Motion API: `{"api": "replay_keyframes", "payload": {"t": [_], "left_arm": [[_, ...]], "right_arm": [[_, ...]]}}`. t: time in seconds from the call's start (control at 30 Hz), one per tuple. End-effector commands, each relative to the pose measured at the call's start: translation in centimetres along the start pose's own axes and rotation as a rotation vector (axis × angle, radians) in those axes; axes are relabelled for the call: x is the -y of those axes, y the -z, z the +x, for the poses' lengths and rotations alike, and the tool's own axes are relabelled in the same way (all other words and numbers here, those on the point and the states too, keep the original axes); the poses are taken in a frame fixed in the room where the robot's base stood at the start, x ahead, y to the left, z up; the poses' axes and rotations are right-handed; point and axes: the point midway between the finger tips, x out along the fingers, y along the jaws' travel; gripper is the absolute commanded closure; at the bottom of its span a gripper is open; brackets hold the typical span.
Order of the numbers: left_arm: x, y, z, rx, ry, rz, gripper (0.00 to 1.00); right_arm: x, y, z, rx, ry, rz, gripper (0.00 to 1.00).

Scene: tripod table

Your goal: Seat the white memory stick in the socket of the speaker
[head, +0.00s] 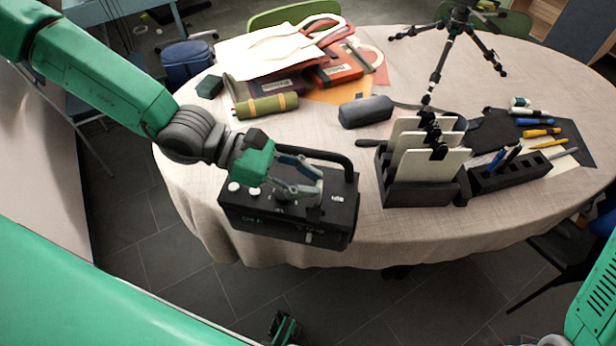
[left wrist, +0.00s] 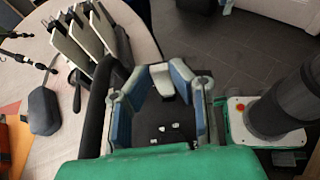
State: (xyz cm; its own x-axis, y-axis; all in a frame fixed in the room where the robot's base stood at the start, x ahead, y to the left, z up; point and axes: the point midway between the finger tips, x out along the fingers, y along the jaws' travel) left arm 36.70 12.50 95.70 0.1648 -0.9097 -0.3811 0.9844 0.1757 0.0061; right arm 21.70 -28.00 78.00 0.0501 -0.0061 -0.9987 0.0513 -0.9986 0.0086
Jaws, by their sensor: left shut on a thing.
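The speaker (head: 285,222) is a black box with a carry handle, knobs and white markings, standing at the near left edge of the table. My left gripper (head: 312,190) is over the speaker's top panel, close above it. In the left wrist view the fingers (left wrist: 160,82) come together on a small white piece, which looks like the memory stick (left wrist: 158,70). The stick is not clear in the head view. The socket cannot be made out; a white marking sits at the panel's right end.
A black rack (head: 420,190) with pale boards and a pen holder (head: 508,176) stand right of the speaker. Behind are a grey case (head: 366,111), a green roll (head: 265,105), folders and a small tripod (head: 440,62). The speaker's handle (left wrist: 98,105) runs close beside the fingers.

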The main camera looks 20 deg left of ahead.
Motion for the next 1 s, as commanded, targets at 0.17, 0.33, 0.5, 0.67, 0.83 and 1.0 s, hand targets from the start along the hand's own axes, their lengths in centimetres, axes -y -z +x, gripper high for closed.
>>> {"api": "replay_keyframes", "payload": {"t": [0.17, 0.33, 0.5, 0.67, 0.83, 1.0], "left_arm": [[0.02, 0.0, 0.01, 0.0, 0.0, 0.0, 0.99], [0.01, 0.01, 0.01, 0.0, 0.0, 0.0, 0.99], [0.01, 0.0, 0.0, 0.001, 0.0, -0.001, 0.99], [0.01, 0.01, 0.0, 0.0, 0.0, -0.001, 0.99], [0.01, 0.24, 0.1, 0.0, 0.0, 0.0, 0.99], [0.01, 0.67, 0.26, 0.0, 0.0, 0.0, 0.99]], "right_arm": [[0.0, 0.0, 0.01, 0.0, 0.0, 0.0, 0.6], [0.0, 0.0, 0.01, 0.0, 0.0, 0.0, 0.6], [0.0, 0.0, 0.1, 0.0, 0.0, 0.0, 0.6], [0.0, 0.0, 0.09, 0.0, 0.0, 0.0, 0.6], [0.0, -0.01, 0.31, 0.0, 0.0, 0.0, 0.6], [0.01, -0.03, 0.71, 0.0, 0.0, 0.0, 0.6]]}}
